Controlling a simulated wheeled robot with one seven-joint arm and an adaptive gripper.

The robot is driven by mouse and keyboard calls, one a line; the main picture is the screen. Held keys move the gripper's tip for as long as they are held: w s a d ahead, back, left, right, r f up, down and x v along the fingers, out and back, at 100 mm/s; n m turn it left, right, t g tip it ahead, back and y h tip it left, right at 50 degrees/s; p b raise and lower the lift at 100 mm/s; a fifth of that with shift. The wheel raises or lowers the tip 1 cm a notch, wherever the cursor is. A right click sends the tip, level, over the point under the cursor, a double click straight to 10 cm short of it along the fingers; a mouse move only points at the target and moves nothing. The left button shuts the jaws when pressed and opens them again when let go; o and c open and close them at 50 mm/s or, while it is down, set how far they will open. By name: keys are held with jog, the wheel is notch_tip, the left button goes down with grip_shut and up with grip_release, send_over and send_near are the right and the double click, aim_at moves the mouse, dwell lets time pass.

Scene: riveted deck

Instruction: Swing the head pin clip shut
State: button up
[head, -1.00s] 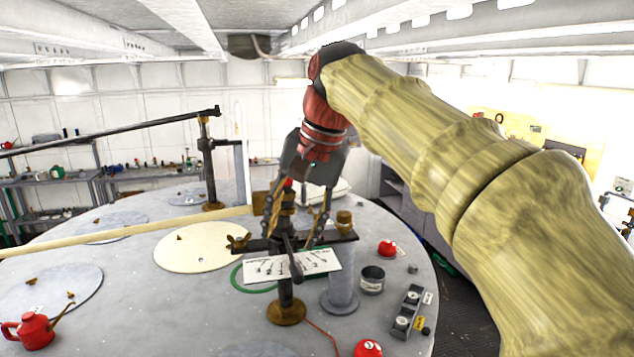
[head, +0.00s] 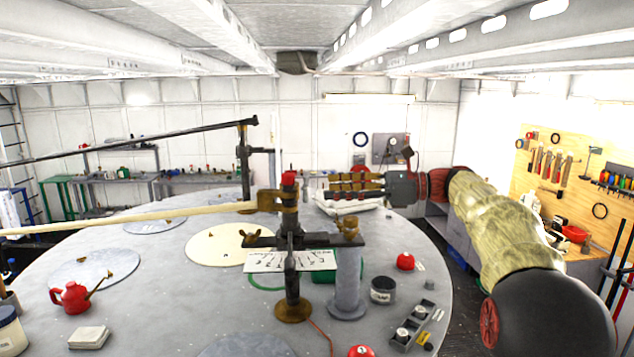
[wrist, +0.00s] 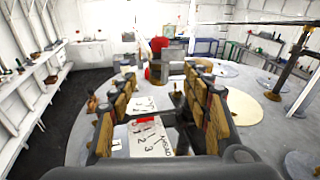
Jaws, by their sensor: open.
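A dark post (head: 292,270) with a red cap (head: 289,179) stands on a brass foot on the round grey table. At its head is a brass clip-like fitting (head: 275,199), beside the end of a long pale beam (head: 130,219). Whether the clip is shut cannot be told. My gripper (head: 328,187) lies level just right of the post head, fingers pointing left towards it. In the wrist view, my gripper (wrist: 160,78) has its brown-padded fingers spread, with nothing held between them. The red cap (wrist: 158,44) and brass fitting (wrist: 156,70) show beyond the fingertips.
A dark crossbar with a brass thumbscrew (head: 350,229) and a marked white card (head: 290,261) sit below my gripper. A grey cylinder (head: 347,285), dark cup (head: 383,290) and red domes (head: 405,261) stand nearby. A red oil can (head: 70,297) is at left.

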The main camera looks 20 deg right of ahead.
aim_at(308, 178)
jog(key=shift+m+y, duration=0.4)
jog(key=shift+y, duration=0.1)
jog(key=w+a+p, duration=0.1)
jog(key=w+a, duration=0.1)
jog(key=w+a+r, duration=0.1)
jog(key=w+a, duration=0.1)
jog(key=shift+w+r+p, duration=0.15)
jog(key=shift+w+p, duration=0.05)
jog(key=shift+p, duration=0.15)
jog(key=shift+d, duration=0.1)
jog(key=c, duration=1.1)
